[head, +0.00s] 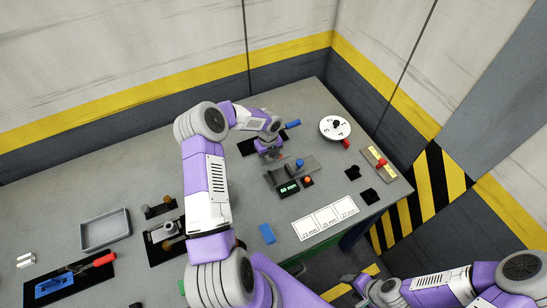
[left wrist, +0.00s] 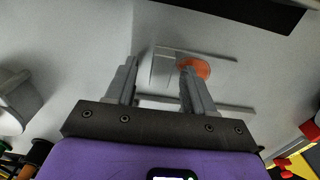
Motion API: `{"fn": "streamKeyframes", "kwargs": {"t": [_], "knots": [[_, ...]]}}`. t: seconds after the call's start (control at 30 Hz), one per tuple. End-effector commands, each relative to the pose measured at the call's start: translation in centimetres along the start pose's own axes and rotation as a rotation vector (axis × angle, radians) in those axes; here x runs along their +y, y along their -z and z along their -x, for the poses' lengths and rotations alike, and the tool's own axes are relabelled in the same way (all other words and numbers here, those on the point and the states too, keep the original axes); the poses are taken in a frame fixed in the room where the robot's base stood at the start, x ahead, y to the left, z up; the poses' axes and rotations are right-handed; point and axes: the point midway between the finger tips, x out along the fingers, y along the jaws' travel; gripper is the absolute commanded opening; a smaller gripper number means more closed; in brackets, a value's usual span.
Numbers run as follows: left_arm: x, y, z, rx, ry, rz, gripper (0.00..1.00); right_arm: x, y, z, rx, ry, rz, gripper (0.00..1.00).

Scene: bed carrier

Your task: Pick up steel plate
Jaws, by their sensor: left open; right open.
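My left gripper (head: 270,155) points down at the table in the head view, beside a grey device with a green display (head: 289,187). In the left wrist view the left gripper (left wrist: 160,75) is open. A flat grey piece (left wrist: 165,68), which looks like the steel plate, lies beyond and between its fingers; I cannot tell whether they touch it. An orange round part (left wrist: 196,68) is partly hidden by the right-hand finger. In the head view the arm and gripper hide most of this spot. My right gripper (head: 360,285) is open and empty at the lower right, off the table.
A blue knob (head: 299,162) and an orange knob (head: 308,181) stand close to the left gripper. A white round dial (head: 335,128) is at the back right, a white label sheet (head: 325,222) at the front. A grey tray (head: 105,230) is at the left.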

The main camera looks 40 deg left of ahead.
Motion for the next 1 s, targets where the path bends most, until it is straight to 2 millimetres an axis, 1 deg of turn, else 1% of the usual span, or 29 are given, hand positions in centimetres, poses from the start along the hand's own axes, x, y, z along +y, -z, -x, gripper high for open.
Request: {"fn": "streamKeyframes", "kwargs": {"t": [0.13, 0.17, 0.4, 0.5, 0.83, 0.93, 1.0], "knots": [[0.0, 0.0, 0.0, -0.001, 0.000, 0.000, 0.53, 0.0, 0.0, 0.0, 0.000, 0.000, 0.000, 0.56], [0.0, 0.0, 0.0, -0.001, 0.000, 0.000, 0.50, 0.0, 0.0, 0.0, 0.000, 0.000, 0.000, 0.56], [0.0, 0.0, 0.1, 0.000, 0.000, 0.000, 0.13, 0.0, 0.0, 0.0, 0.000, 0.000, 0.000, 0.56], [0.0, 0.0, 0.1, 0.000, 0.000, 0.000, 0.00, 0.0, 0.0, 0.0, 0.000, 0.000, 0.000, 0.56], [-0.1, 0.0, 0.3, -0.002, 0.002, -0.001, 0.00, 0.0, 0.0, 0.0, 0.000, 0.000, 0.000, 0.56], [-0.1, -0.1, 1.2, -0.004, 0.002, -0.001, 0.00, 0.0, 0.0, 0.0, 0.000, 0.000, 0.000, 0.56], [-0.1, -0.1, 2.3, -0.005, 0.004, -0.001, 0.00, 0.0, 0.0, 0.0, 0.000, 0.000, 0.000, 0.56]]}}
